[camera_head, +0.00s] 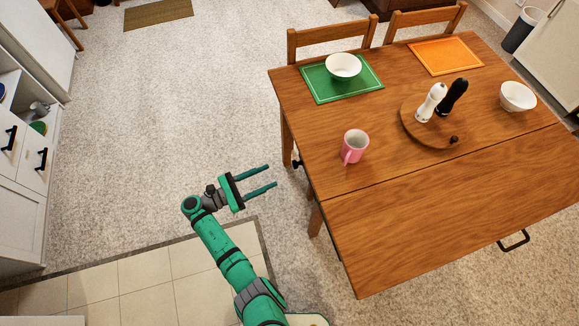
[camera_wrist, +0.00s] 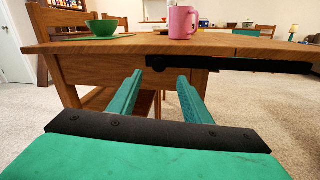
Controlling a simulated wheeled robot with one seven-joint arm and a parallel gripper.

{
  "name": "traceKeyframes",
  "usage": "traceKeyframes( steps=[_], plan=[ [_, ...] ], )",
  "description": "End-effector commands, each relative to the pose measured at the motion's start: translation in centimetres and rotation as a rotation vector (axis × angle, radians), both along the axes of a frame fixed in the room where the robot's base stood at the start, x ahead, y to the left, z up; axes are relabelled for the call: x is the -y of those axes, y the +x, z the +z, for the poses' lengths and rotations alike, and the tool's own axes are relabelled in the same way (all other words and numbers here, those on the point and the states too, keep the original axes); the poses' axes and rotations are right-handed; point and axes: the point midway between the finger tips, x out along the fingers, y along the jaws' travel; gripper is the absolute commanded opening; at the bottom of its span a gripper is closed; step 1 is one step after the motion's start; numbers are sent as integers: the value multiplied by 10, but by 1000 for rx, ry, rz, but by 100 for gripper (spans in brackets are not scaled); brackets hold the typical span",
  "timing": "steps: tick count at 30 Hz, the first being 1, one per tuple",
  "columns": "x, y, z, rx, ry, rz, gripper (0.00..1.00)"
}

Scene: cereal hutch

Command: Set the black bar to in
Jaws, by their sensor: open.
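The black bar (camera_wrist: 235,65) runs level under the tabletop edge in the wrist view, reaching right beneath the table's leaf. A dark knob-like piece (camera_wrist: 158,63) is at its left end. In the head view only a small black piece (camera_head: 297,163) shows at the table's near left side; the tabletop hides the rest. My gripper (camera_head: 272,176) is open and empty, left of that side, pointing at it. In the wrist view its fingertips (camera_wrist: 160,76) appear just below the knob-like piece, with no visible contact.
The wooden table (camera_head: 400,235) carries a pink mug (camera_head: 354,147) near this edge, bowls, mats and a round board (camera_head: 428,131) with two mills. Carpet left of the table is clear.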

Motion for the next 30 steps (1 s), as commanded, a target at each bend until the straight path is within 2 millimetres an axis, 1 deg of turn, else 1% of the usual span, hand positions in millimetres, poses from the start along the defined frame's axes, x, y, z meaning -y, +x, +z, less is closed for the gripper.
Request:
traceKeyframes(
  steps=[9, 15, 21, 30],
  plan=[
    [50, 24, -1, -1, 2, -4, 45],
    [75, 36, -1, -1, 2, -2, 45],
    [87, 42, -1, -1, 3, -1, 45],
    [88, 43, -1, 0, 3, 0, 45]
  ],
)
